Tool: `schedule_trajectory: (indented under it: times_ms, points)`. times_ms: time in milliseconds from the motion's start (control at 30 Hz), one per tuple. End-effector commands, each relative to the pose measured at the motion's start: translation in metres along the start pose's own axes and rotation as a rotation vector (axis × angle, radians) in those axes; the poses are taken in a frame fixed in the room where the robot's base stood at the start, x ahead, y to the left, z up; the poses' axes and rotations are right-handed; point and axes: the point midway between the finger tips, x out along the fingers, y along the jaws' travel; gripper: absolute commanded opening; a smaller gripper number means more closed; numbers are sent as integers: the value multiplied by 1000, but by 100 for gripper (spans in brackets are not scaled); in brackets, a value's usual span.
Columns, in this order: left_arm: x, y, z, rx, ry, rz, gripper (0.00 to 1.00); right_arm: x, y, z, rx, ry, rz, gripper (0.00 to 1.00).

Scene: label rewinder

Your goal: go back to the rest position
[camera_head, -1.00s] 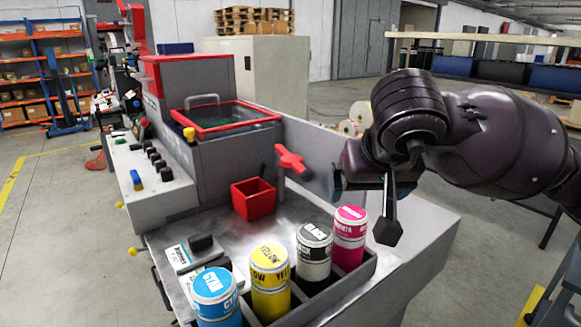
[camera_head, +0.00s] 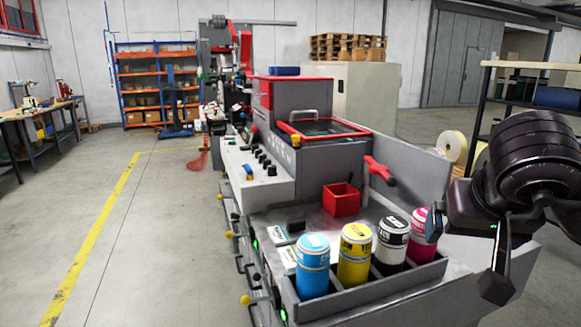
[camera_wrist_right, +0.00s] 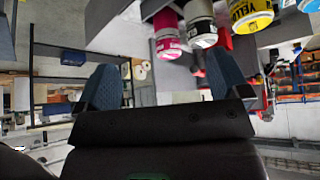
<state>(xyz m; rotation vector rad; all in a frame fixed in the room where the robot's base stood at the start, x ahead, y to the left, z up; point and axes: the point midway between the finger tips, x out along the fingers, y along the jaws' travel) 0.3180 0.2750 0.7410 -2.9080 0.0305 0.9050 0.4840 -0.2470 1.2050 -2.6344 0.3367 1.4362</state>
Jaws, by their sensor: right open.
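My right gripper (camera_head: 468,250) is at the right of the head view, just right of the magenta can (camera_head: 424,236) and apart from it. It is open and empty. In the right wrist view its two blue-grey fingers (camera_wrist_right: 162,85) stand wide apart with nothing between them. My left gripper is not in view. Cyan (camera_head: 313,265), yellow (camera_head: 354,255), black (camera_head: 392,246) and magenta cans stand upright in the grey divided tray (camera_head: 375,290) at the machine's near end. The magenta can (camera_wrist_right: 168,32) also shows upside down in the right wrist view.
A small red box (camera_head: 341,200) and a red handle (camera_head: 379,171) are on the machine behind the cans. Label rolls (camera_head: 452,146) and a shelf rack (camera_head: 484,105) stand at the right. Open floor with a yellow line (camera_head: 95,235) lies at the left.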

Motion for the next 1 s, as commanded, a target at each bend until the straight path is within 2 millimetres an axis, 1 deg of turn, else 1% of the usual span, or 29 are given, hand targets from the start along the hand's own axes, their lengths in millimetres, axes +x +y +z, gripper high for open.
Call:
schedule_trajectory:
  times_ms: [33,100,200,367,467,500,567,600,667,700,767,867,1000]
  points:
    - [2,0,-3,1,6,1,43,0,0,0,0,0,0,94]
    - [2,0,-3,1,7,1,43,13,-11,16,32,-85,-61,94]
    - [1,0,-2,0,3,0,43,25,-26,36,87,-200,-144,94]
    - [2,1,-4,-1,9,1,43,39,-52,72,210,-422,-280,94]
    - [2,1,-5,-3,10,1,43,44,-71,99,323,-605,-373,94]
    - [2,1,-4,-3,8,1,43,44,-79,110,382,-691,-413,94]
    - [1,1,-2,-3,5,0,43,44,-92,126,487,-837,-470,94]
    - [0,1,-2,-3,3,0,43,42,-100,135,564,-942,-506,94]
    - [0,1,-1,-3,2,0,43,38,-111,146,687,-1100,-553,94]
    - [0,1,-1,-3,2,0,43,35,-117,151,774,-1206,-577,94]
    - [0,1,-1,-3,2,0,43,31,-125,156,908,-1368,-608,94]
    - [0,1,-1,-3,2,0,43,27,-133,156,1145,-1639,-638,94]
    - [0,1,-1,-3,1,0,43,33,-133,146,1500,-2023,-637,94]
